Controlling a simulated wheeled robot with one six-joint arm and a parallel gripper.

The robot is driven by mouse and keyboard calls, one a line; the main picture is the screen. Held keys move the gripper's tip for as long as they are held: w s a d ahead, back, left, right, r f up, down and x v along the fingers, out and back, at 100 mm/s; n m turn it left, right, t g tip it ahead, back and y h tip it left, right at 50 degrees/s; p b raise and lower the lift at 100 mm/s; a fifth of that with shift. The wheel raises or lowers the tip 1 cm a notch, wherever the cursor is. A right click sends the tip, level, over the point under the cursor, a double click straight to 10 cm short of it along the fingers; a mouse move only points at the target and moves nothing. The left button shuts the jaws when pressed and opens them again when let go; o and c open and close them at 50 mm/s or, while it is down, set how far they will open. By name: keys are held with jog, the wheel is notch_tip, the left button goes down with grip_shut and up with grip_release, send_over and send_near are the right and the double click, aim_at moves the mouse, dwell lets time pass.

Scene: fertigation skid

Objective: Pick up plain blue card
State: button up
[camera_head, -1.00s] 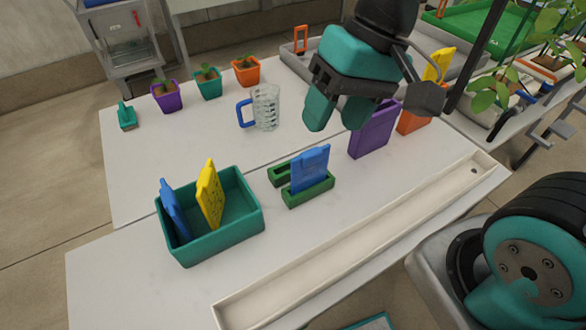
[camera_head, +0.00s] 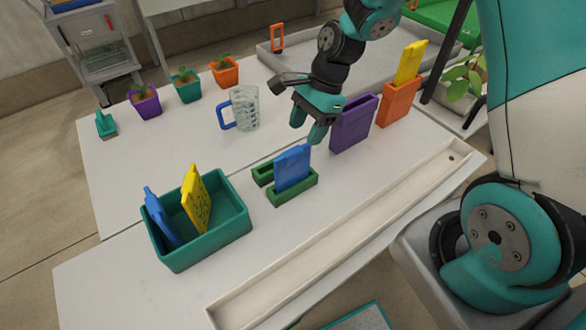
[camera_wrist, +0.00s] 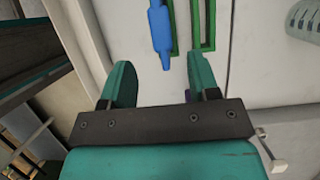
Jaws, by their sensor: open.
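A blue card (camera_head: 293,168) stands upright in the front slot of a green two-slot holder (camera_head: 292,194). A second blue card (camera_head: 160,218) leans in the teal box (camera_head: 212,244) at the left. I cannot tell for sure which blue card is plain. My gripper (camera_head: 308,125) is open and empty, above and just behind the card in the holder. In the wrist view, this card (camera_wrist: 160,30) shows edge-on at the top, ahead of the open fingers (camera_wrist: 161,84) and between their lines, with the holder (camera_wrist: 203,28) beside it.
A yellow card (camera_head: 197,198) stands in the teal box. A purple bin (camera_head: 353,124) and an orange bin (camera_head: 398,104) with a yellow card stand right of the holder. A clear jug (camera_head: 244,108) is behind it. A long white trough (camera_head: 340,248) lies in front.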

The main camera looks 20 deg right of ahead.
aim_at(296, 149)
jog(key=p+x, duration=0.1)
jog(key=x, duration=0.7)
jog(key=shift+a, duration=0.2)
grip_shut()
